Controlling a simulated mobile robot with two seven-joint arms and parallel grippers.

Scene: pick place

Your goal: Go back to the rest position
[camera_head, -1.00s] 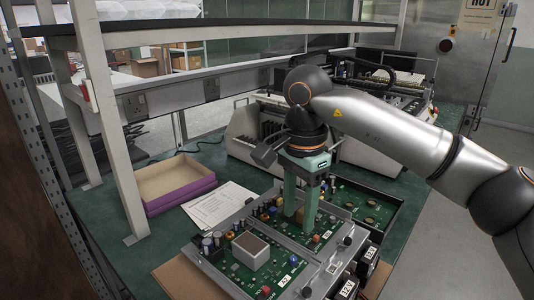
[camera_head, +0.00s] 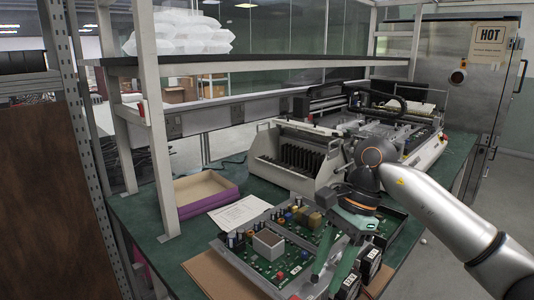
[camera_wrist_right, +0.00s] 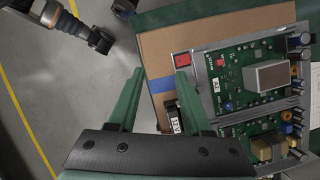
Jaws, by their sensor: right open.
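My right gripper (camera_head: 326,278) has green fingers and hangs tilted over the front right edge of the circuit board fixture. In the right wrist view its two fingers (camera_wrist_right: 160,75) are apart with nothing between them. The near green circuit board (camera_head: 290,262) with a silver square block sits in the metal fixture; it also shows in the right wrist view (camera_wrist_right: 240,75). In that view the fingers are to the left of the board.
A purple-sided tray (camera_head: 206,199) and a paper sheet (camera_head: 240,212) lie left of the boards. Black labelled boxes (camera_head: 370,262) stand at the fixture's right end. A white machine (camera_head: 300,160) is behind, under a shelf (camera_head: 240,65). Floor is open at right.

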